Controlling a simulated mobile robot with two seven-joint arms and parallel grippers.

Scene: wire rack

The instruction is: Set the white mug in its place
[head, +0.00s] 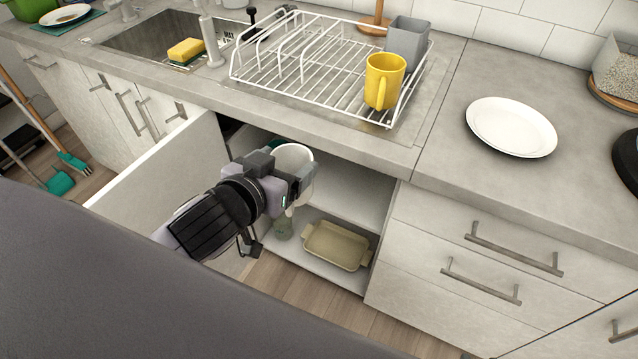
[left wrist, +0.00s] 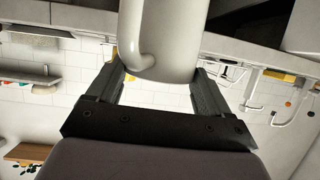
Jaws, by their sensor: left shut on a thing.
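The white mug (head: 293,155) is in my left gripper (head: 290,180), at the opening of the cupboard under the counter. Part of the mug is hidden behind the gripper in the head view. In the left wrist view the mug (left wrist: 165,40) fills the space between the two fingers of the left gripper (left wrist: 158,85), with its handle toward the left finger in the picture. The fingers are shut on the mug's body. Whether the mug touches the shelf (head: 350,182) cannot be told. My right gripper is not in view.
The cupboard door (head: 165,165) stands open on the left. Above, a white wire rack (head: 300,65) holds a yellow mug (head: 383,80). A white plate (head: 511,126) lies on the counter.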

